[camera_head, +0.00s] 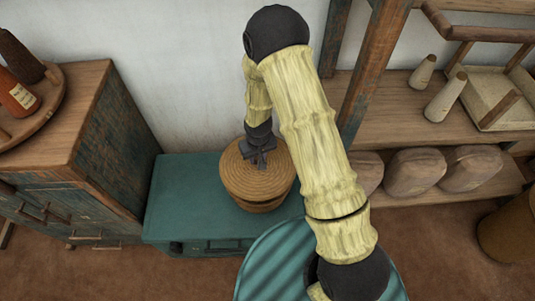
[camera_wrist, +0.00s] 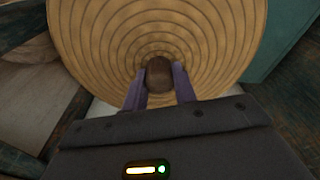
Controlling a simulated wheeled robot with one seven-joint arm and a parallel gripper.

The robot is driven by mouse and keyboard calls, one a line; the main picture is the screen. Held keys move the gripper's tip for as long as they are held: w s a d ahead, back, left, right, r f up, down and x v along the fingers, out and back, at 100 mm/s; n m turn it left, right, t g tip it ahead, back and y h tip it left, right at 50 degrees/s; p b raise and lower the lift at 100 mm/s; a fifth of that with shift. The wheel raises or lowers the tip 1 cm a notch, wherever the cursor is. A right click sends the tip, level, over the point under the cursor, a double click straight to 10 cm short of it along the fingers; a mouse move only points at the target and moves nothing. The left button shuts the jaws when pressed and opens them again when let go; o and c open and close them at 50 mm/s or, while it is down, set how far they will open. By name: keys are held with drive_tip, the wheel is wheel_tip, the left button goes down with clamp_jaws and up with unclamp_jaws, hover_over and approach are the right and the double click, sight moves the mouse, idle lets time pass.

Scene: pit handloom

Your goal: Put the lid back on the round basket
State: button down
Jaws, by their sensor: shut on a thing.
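The round woven lid (camera_head: 243,180) is tan with coiled rings and is over the round basket (camera_head: 262,207) on the teal cabinet. My gripper (camera_head: 260,157) is above the lid. In the wrist view, my gripper's two fingers (camera_wrist: 159,88) are on either side of the lid's brown knob (camera_wrist: 159,73), shut on it. The lid (camera_wrist: 160,28) fills the upper middle of that view and hides the basket there. In the head view, only a lower strip of the basket's wall shows, and I cannot tell whether the lid rests on its rim or is slightly above it.
The teal cabinet top (camera_head: 180,190) is clear to the left of the basket. A tall wooden cabinet (camera_head: 85,110) stands at the left with a round tray of cones. Shelves with cones (camera_head: 445,98) and rounded brown bundles (camera_head: 415,170) are at the right. A striped teal surface (camera_head: 275,265) is in front.

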idle(0.4)
drive_tip(key=shift+f+b, duration=2.45)
drive_tip(key=shift+f, duration=0.75)
drive_tip(key=shift+f, duration=0.15)
idle(0.4)
drive_tip(key=c, duration=0.6)
unclamp_jaws()
drive_tip(key=shift+o, duration=0.2)
drive_tip(key=shift+r+p, duration=2.9)
drive_tip(key=shift+r, duration=0.65)
